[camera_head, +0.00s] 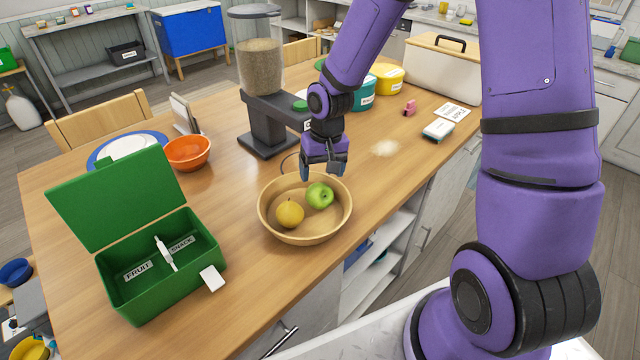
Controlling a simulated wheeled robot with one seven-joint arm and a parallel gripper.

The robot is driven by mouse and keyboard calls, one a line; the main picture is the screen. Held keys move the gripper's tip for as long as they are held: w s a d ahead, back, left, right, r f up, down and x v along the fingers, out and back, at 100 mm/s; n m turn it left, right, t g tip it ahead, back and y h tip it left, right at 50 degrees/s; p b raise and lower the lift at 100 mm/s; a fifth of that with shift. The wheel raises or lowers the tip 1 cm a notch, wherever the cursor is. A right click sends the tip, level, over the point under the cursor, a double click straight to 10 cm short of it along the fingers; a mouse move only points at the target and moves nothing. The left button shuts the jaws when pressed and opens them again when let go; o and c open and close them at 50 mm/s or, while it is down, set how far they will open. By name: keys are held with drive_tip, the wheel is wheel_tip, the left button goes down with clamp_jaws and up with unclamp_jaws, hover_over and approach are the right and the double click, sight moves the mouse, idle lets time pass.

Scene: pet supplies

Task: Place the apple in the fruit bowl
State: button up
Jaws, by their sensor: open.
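A green apple (319,195) lies inside the round wooden fruit bowl (292,236), on its right side. A yellow round fruit (289,214) lies beside it in the bowl, to the left. The bowl stands on the wooden table near its front edge. My gripper (322,174) points down just above the apple and the bowl's back rim. Its dark fingers are apart and I see nothing held between them. I cannot tell whether a fingertip touches the apple.
An open green box (210,240) with FRUIT and SNACK labels stands left. A food dispenser (262,100) stands behind the bowl. An orange bowl (187,152) and plates are at the back left. Tubs and a bread box (428,72) are at the back right.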

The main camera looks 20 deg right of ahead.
drive_tip(key=shift+r, duration=3)
wheel_tip(320, 180, up, 15)
drive_tip(key=t+h, duration=0.2)
drive_tip(key=t, duration=0.1)
hover_over(324, 186)
drive_tip(key=s+d, duration=0.3)
drive_tip(key=s, duration=0.6)
drive_tip(key=s+d+r+t, duration=0.1)
drive_tip(key=s+r, duration=0.3)
drive_tip(key=s, duration=0.3)
drive_tip(key=s+d+r+t+y, duration=0.1)
drive_tip(key=s+r, duration=0.3)
drive_tip(key=s, duration=0.3)
drive_tip(key=shift+d+r+n, duration=0.2)
drive_tip(key=shift+d+n, duration=0.1)
drive_tip(key=shift+n, duration=0.1)
